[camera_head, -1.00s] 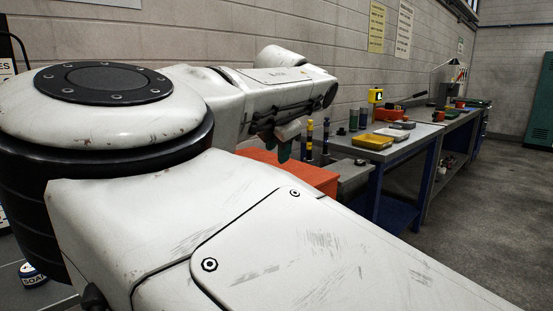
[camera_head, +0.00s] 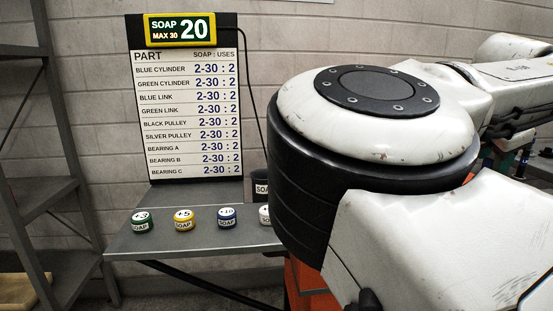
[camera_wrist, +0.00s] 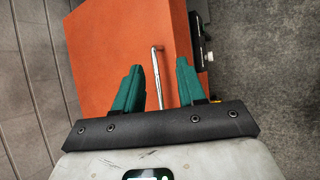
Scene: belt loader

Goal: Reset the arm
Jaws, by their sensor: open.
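My white arm fills the right side of the head view, with its large black-banded joint in front of the wall. Behind the fingers is an orange box-like surface (camera_wrist: 115,45) with a thin metal rod or handle (camera_wrist: 157,75). I cannot tell how far the fingers are from it. In the head view I cannot make out the gripper clearly.
A grey shelf table (camera_head: 190,240) holds soap tins: green (camera_head: 143,221), yellow (camera_head: 184,219) and blue (camera_head: 227,217). A soap chart (camera_head: 187,115) stands behind, its display (camera_head: 181,30) reading 20. Grey shelving (camera_head: 40,150) is at left. Orange surfaces (camera_head: 310,288) show below my arm.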

